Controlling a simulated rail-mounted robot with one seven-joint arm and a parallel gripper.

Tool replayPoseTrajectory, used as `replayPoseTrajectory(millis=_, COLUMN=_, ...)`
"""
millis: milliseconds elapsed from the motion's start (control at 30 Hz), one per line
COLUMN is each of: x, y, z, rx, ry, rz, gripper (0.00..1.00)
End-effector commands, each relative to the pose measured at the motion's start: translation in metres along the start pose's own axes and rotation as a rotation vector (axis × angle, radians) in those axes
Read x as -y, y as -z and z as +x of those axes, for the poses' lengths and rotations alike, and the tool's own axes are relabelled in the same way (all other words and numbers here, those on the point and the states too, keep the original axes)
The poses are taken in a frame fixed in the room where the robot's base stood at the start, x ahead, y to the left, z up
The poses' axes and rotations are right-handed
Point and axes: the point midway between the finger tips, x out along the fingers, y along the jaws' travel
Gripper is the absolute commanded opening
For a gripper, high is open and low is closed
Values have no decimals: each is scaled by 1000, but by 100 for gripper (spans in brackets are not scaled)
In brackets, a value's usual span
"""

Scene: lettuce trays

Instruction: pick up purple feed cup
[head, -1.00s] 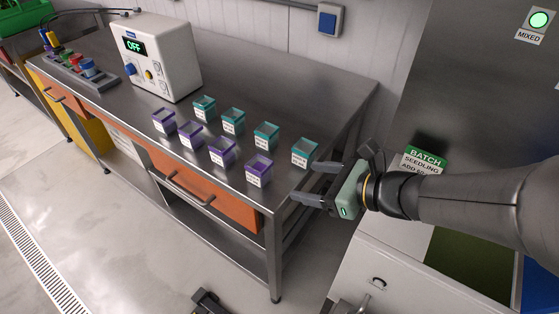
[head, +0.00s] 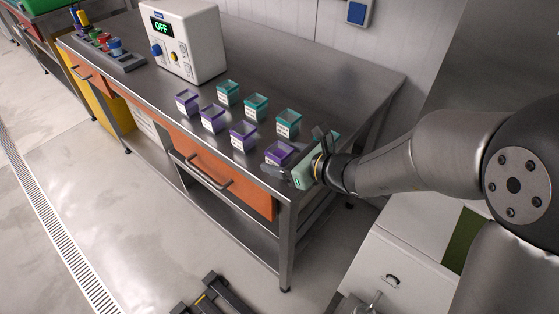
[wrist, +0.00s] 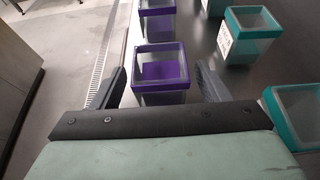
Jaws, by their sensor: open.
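Several purple feed cups stand in a row near the front edge of the steel table. The nearest purple cup (head: 279,153) is at the right end of that row, partly hidden by my gripper in the head view. In the wrist view this purple cup (wrist: 162,70) stands upright and looks empty, between my two fingers. My gripper (wrist: 158,86) is open, with one finger on each side of the cup and gaps visible at both sides. In the head view my gripper (head: 283,172) is low at the table's right front corner.
A row of teal cups (head: 256,106) stands behind the purple ones; one teal cup (wrist: 296,112) is close to my right finger in the wrist view. A white control box (head: 184,42) reading OFF and a dark rack (head: 104,52) stand farther left. The table (head: 345,84) is bare at the back right.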

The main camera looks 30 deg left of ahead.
Motion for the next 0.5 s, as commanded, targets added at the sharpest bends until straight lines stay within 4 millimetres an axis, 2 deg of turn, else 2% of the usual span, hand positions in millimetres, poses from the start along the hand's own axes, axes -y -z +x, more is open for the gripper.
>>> replayPoseTrajectory(millis=100, x=0, y=2, z=19, rx=-1, ry=-4, rz=0, gripper=69)
replayPoseTrajectory(millis=200, x=1, y=2, z=28, rx=0, ry=-2, rz=0, gripper=69)
replayPoseTrajectory(millis=467, x=1, y=2, z=32, rx=0, ry=-1, rz=-1, gripper=69)
replayPoseTrajectory(millis=500, x=1, y=2, z=32, rx=0, ry=-1, rz=-1, gripper=64)
